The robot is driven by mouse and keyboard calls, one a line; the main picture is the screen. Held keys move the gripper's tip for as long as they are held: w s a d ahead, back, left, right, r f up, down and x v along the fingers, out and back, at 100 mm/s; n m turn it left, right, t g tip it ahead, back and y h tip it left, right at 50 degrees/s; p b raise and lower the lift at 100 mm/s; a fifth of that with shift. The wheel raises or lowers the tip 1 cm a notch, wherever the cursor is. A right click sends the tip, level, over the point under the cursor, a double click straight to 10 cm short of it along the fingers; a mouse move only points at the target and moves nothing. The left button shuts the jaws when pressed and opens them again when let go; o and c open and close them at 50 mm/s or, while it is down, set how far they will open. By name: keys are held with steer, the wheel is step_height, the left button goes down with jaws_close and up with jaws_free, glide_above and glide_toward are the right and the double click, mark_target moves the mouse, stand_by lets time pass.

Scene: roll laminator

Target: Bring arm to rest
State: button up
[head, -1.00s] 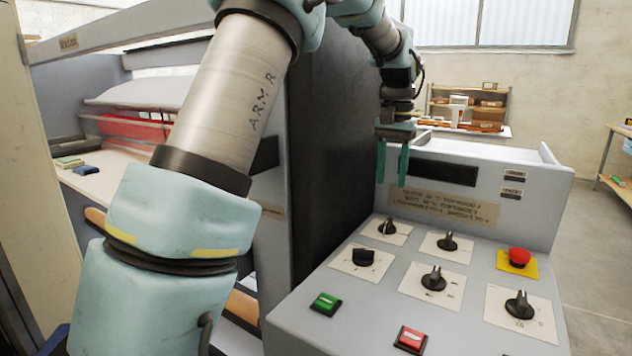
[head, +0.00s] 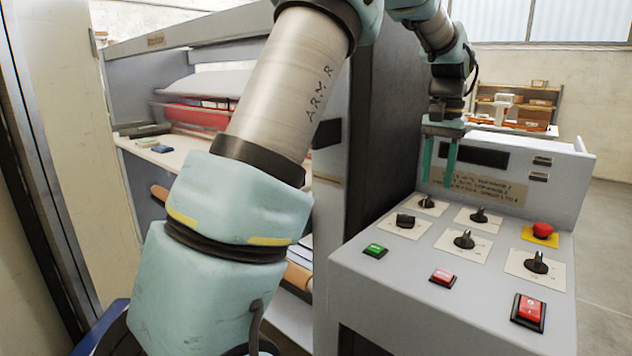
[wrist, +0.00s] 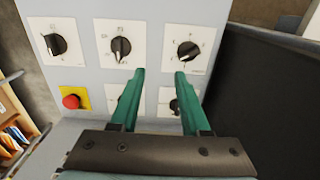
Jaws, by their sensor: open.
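My gripper (head: 438,160) has two green fingers, held apart with nothing between them. In the head view it hangs, fingers down, above the back part of the laminator's control panel (head: 400,262). In the wrist view the gripper (wrist: 158,80) points at the panel, with black rotary knobs on white plates beyond and beside the fingers. I cannot tell the exact gap to the panel, but no contact shows. My arm reaches up and over from the lower left of the head view.
The laminator's dark side wall (head: 385,130) stands close left of the gripper. A shelf with boxes (head: 518,103) is behind. Open floor (head: 606,230) lies to the right.

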steer(key=a+f+n, duration=0.1)
steer(key=a+f, duration=0.1)
steer(key=a, duration=0.3)
steer(key=s+a+f+n, duration=0.1)
steer(key=a+f, duration=0.1)
steer(key=a, duration=0.4)
steer(key=a+f+n, duration=0.1)
steer(key=a+f, duration=0.1)
steer(key=a, duration=0.4)
steer(key=shift+s+a+t, duration=0.2)
steer(key=shift+t, duration=0.1)
steer(key=s+a+f+n+t, duration=0.1)
steer(key=s+a+f+n, duration=0.3)
steer(key=s+a, duration=0.7)
steer(key=a+f, duration=0.2)
steer(key=a, duration=0.2)
steer(key=shift+s+a+f, duration=0.2)
steer(key=shift+s+f, duration=0.2)
